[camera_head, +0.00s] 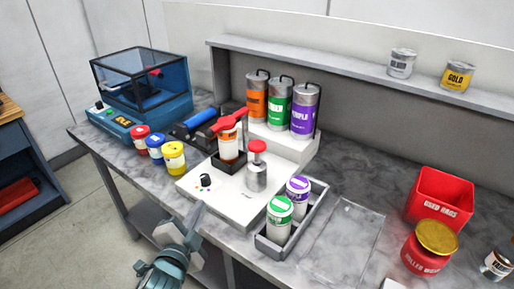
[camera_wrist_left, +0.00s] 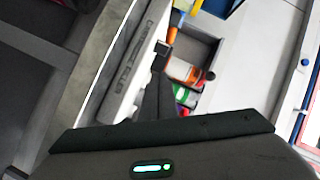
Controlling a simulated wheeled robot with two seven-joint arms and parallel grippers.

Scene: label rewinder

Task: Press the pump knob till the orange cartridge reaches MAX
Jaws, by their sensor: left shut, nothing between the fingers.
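A white pump unit (camera_head: 222,203) sits on the grey bench in the head view. On it stands a silver pump cylinder (camera_head: 257,177) with a red knob (camera_head: 257,147) on top. Just left of the pump, the orange cartridge (camera_head: 229,149) stands in a black holder under a red handle piece. Its level and MAX mark are too small to read. My left gripper (camera_head: 198,210) is shut and empty, low in front of the unit's front edge, apart from the knob. Its fingers (camera_wrist_left: 160,58) also show in the wrist view. My right gripper is not in view.
A grey tray (camera_head: 292,241) with a green and a purple cartridge is right of the unit. Orange, green and purple canisters (camera_head: 279,107) stand behind. Red, blue and yellow jars (camera_head: 174,158) are to the left. A clear sheet (camera_head: 343,240) and red bin (camera_head: 439,197) are further right.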

